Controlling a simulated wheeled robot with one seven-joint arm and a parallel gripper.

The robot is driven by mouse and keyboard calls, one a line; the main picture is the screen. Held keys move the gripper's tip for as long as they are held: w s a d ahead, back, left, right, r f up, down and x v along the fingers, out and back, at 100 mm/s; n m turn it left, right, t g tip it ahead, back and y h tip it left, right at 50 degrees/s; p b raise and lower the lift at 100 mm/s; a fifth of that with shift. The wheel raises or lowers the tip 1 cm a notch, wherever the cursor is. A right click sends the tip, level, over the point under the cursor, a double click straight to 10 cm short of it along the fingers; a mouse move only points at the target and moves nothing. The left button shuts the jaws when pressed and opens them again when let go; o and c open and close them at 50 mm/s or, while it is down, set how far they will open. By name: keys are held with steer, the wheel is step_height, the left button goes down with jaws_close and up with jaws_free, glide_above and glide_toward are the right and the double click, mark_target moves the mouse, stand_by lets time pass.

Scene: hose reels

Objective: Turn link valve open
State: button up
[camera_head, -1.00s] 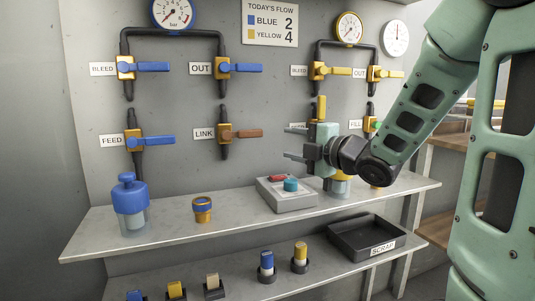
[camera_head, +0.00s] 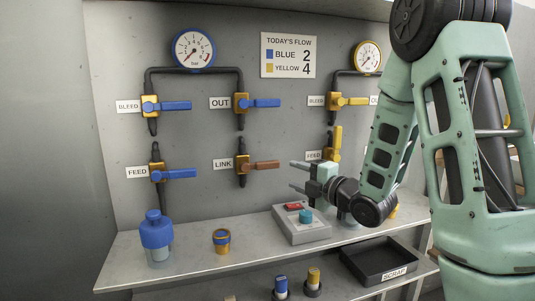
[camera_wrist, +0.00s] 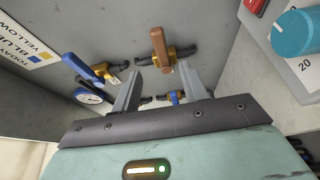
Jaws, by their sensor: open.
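The link valve (camera_head: 242,165) sits on the grey panel right of the LINK label, below the OUT valve. Its brown lever (camera_head: 267,165) points right, level, across the upright pipe. My gripper (camera_head: 292,176) is open and empty, just right of the lever's end in the picture and slightly lower. The fingers point left. In the wrist view, the brown lever (camera_wrist: 161,48) shows ahead, between and beyond the fingertips of my gripper (camera_wrist: 160,72). A gap shows between fingers and lever. Nothing hides the lever.
Blue-handled FEED (camera_head: 178,174), BLEED (camera_head: 175,106) and OUT (camera_head: 264,103) valves surround it. A yellow FEED valve (camera_head: 335,138) stands right. Below, the shelf (camera_head: 190,265) holds a blue-capped container (camera_head: 157,232), a ringed fitting (camera_head: 221,241) and a grey button box (camera_head: 302,230).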

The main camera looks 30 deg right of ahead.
mark_target(270, 166)
steer(key=w+p, duration=0.1)
steer(key=w, duration=0.3)
steer(key=w+a+p, duration=0.1)
steer(key=w, duration=0.3)
steer(key=w+p, duration=0.1)
steer(key=w, duration=0.3)
steer(key=shift+w+a+f, duration=0.1)
steer(key=shift+w+a, duration=0.1)
jaws_close()
